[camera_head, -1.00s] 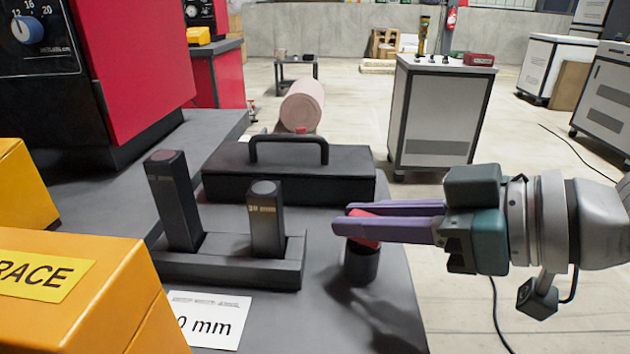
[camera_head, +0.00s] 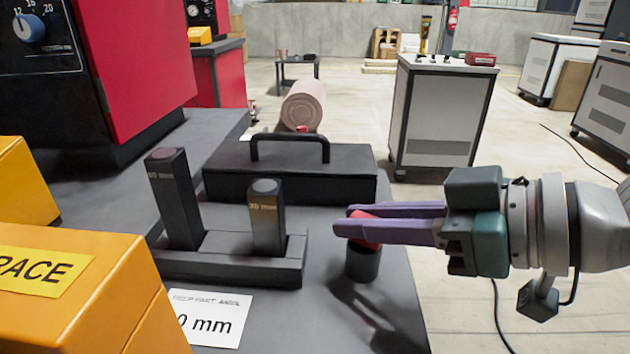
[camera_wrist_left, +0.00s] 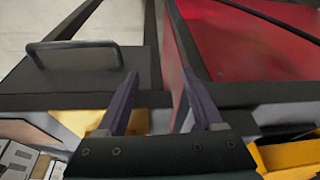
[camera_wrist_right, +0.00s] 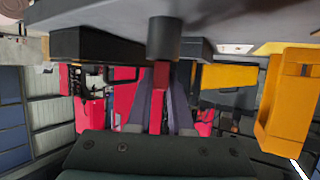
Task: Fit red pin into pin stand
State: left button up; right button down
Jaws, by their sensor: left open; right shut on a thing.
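My right gripper (camera_head: 345,217) comes in from the right, shut on the red pin (camera_head: 367,229). Its purple fingers hold the pin directly above the dark round pin stand (camera_head: 362,264). In the right wrist view the pin (camera_wrist_right: 161,75) meets the stand (camera_wrist_right: 164,38); I cannot tell how far it is inside, as the stand hides its lower end. My left gripper (camera_wrist_left: 158,80) is in its own wrist view only, with its fingers apart and nothing between them.
A black base with two square posts (camera_head: 265,220) stands left of the pin stand. Behind is a black box with a handle (camera_head: 290,180). A white card (camera_head: 208,318) lies in front. Orange boxes (camera_head: 90,290) fill the near left. The table's right edge is close.

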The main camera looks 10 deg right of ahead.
jog(key=c, duration=0.7)
grip_release()
jog(key=shift+c, duration=0.2)
jog(key=p+v, duration=0.3)
jog(key=v, duration=0.7)
jog(key=s+a+r+m+g+h+p, duration=0.1)
jog(key=s+a+r+g+h+p, duration=0.2)
jog(key=a+r+p, duration=0.85)
jog(key=s+d+r+m+g+h+p, duration=0.35)
jog(key=s+d+m+h+p, duration=0.25)
jog(key=s+d+p, duration=0.6)
notch_tip(320, 180, up, 37)
jog(key=w+p, duration=0.1)
jog(key=p, duration=3.6)
